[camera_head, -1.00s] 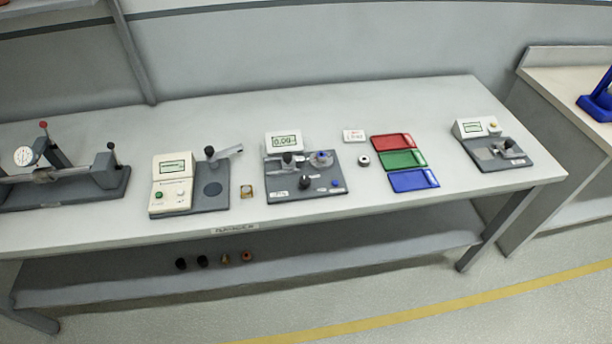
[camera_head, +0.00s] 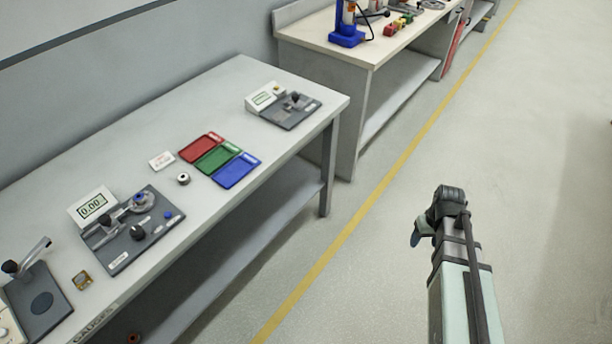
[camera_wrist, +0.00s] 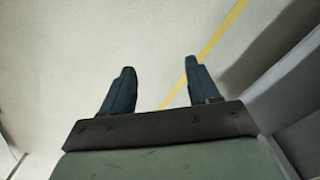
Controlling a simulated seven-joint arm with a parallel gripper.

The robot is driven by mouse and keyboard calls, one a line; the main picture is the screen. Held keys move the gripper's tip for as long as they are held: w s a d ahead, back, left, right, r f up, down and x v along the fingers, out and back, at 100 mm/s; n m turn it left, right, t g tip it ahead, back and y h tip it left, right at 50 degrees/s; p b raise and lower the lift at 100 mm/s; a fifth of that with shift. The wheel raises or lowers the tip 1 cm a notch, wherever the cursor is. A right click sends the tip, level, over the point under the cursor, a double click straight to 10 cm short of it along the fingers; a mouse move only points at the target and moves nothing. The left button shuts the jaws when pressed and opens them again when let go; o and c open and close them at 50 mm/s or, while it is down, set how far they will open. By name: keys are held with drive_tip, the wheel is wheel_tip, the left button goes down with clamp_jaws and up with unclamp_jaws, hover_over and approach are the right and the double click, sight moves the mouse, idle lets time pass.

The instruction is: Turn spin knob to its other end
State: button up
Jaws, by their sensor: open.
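The gauge station with the 0.00 display (camera_head: 92,206) is a dark grey plate (camera_head: 119,257) on the workbench at the left of the head view. A black round knob (camera_head: 137,232) stands near the plate's front, beside a small blue button (camera_head: 167,215). Another black knob (camera_head: 104,221) and a round metal part with a blue centre (camera_head: 139,199) sit farther back on it. No label shows which knob is the spin knob. My gripper (camera_head: 420,238) is over the floor, well right of the bench. In the wrist view its two fingers (camera_wrist: 156,85) are apart with only floor between them.
A second bench (camera_head: 318,36) is behind. The floor around my arm is clear.

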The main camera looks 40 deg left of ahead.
drive_tip(key=s+a+r+n, duration=0.2)
drive_tip(key=a+r+n, duration=0.15)
drive_tip(key=a, duration=0.65)
drive_tip(key=s+a+r+n, duration=0.1)
drive_tip(key=a+r+n, duration=0.25)
drive_tip(key=a, duration=0.75)
drive_tip(key=s+a+r+n, duration=0.35)
drive_tip(key=s+a, duration=0.25)
drive_tip(key=a, duration=0.3)
drive_tip(key=s+a+r+n, duration=0.35)
drive_tip(key=s+a, duration=0.25)
drive_tip(key=a, duration=0.2)
wheel_tip(320, 180, up, 17)
drive_tip(key=n, duration=1.1)
hover_over(137, 230)
wheel_tip(137, 230, down, 14)
drive_tip(key=shift+r, duration=0.25)
drive_tip(key=shift+c, duration=0.2)
